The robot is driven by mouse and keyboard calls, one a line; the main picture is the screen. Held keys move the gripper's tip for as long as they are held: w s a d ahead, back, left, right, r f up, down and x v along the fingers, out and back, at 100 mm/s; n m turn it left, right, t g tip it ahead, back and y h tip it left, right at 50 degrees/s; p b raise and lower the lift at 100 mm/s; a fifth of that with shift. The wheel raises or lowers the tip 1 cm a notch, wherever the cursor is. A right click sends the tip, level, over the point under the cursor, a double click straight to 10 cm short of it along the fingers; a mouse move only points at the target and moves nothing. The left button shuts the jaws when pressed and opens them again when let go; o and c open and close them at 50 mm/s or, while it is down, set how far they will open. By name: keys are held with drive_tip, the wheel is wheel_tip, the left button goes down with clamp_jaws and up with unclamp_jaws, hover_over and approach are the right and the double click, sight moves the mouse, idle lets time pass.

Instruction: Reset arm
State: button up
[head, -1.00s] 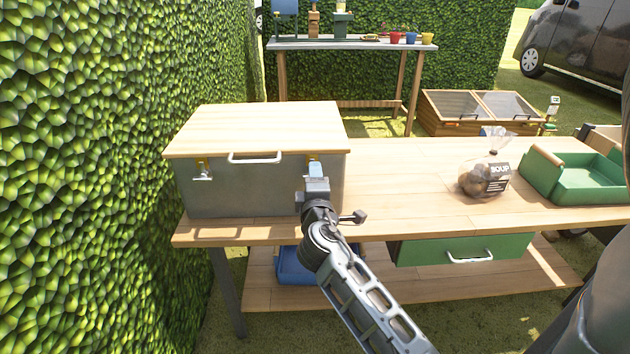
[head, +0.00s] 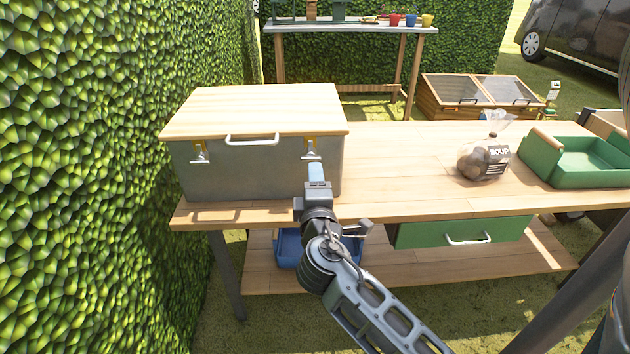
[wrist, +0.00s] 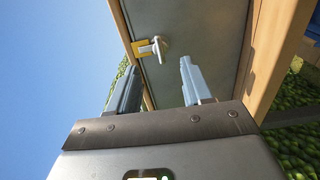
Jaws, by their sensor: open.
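My gripper (head: 316,174) is in front of the grey metal chest at the left end of the table, just below the chest's right latch (head: 311,150). In the wrist view my gripper (wrist: 158,80) shows two fingers spread apart with nothing between them. The chest (head: 240,180) has a closed wooden lid (head: 255,108) with a white handle (head: 252,140). In the wrist view the chest front (wrist: 175,75) and a latch with a yellow plate (wrist: 150,47) lie beyond the fingers. The latch is apart from the fingers.
The wooden table (head: 400,165) holds a bag of potatoes labelled soup (head: 484,162) and a green tray (head: 580,175). A green drawer (head: 465,232) sits under the tabletop. A blue bin (head: 288,248) is on the lower shelf. A hedge (head: 90,180) rises on the left.

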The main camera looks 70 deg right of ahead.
idle(0.3)
drive_tip(key=s+a+f+n+t+y+p, duration=0.1)
drive_tip(key=s+a+t+y+p, duration=0.3)
drive_tip(key=a, duration=0.6)
drive_tip(key=s+a+f+t+y+p, duration=0.1)
drive_tip(key=a+t+y+p, duration=0.1)
drive_tip(key=a+y, duration=0.55)
drive_tip(key=s+a+r+m+t+y+p, duration=0.2)
drive_tip(key=s+a+r+m+y+p, duration=0.3)
drive_tip(key=s+a+r, duration=0.8)
drive_tip(key=shift+s+a+r+p, duration=0.2)
drive_tip(key=shift+a+r+p, duration=0.3)
drive_tip(key=shift+r, duration=0.4)
